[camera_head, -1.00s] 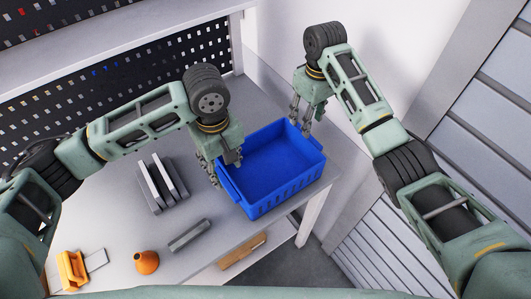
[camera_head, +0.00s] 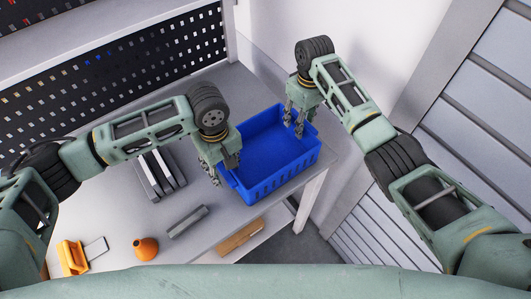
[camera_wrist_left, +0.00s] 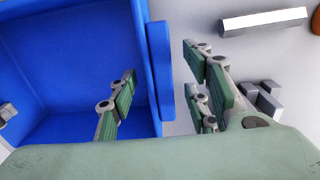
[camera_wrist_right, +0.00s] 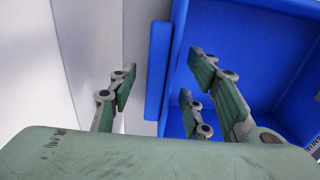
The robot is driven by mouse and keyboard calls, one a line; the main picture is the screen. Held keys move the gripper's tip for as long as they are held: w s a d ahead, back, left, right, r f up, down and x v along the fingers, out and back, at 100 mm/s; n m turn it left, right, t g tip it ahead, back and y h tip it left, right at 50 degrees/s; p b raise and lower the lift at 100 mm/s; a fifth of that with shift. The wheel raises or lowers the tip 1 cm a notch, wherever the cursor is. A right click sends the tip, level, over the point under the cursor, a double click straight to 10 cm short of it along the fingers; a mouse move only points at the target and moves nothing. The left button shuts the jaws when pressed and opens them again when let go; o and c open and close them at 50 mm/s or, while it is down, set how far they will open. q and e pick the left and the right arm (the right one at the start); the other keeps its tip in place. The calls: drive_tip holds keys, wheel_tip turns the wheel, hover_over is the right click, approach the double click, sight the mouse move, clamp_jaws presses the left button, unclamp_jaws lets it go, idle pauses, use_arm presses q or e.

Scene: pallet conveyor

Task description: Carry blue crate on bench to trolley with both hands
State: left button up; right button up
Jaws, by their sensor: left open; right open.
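The blue crate (camera_head: 285,181) sits upright on the grey bench (camera_head: 219,222), near its right end, and looks empty. My left gripper (camera_head: 225,170) is open at the crate's left side. In the left wrist view (camera_wrist_left: 160,95) its fingers lie on either side of the crate's rim flange (camera_wrist_left: 160,70), one over the inside and two over the bench. My right gripper (camera_head: 294,120) is open at the far right side. In the right wrist view (camera_wrist_right: 160,95) its fingers also lie on either side of a rim flange (camera_wrist_right: 158,70). Contact is unclear. No trolley is in view.
On the bench are grey upright plates (camera_head: 158,174), a grey bar (camera_head: 187,222), an orange cone-like piece (camera_head: 145,248) and an orange holder (camera_head: 72,257). A perforated panel (camera_head: 130,70) stands behind; a white wall (camera_head: 380,45) is at the right.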

use_arm(q)
drive_tip(key=shift+f, duration=0.3)
use_arm(e)
drive_tip(key=shift+f, duration=0.25)
use_arm(q)
clamp_jaws()
use_arm(e)
clamp_jaws()
use_arm(q)
drive_tip(key=shift+r, duration=0.1)
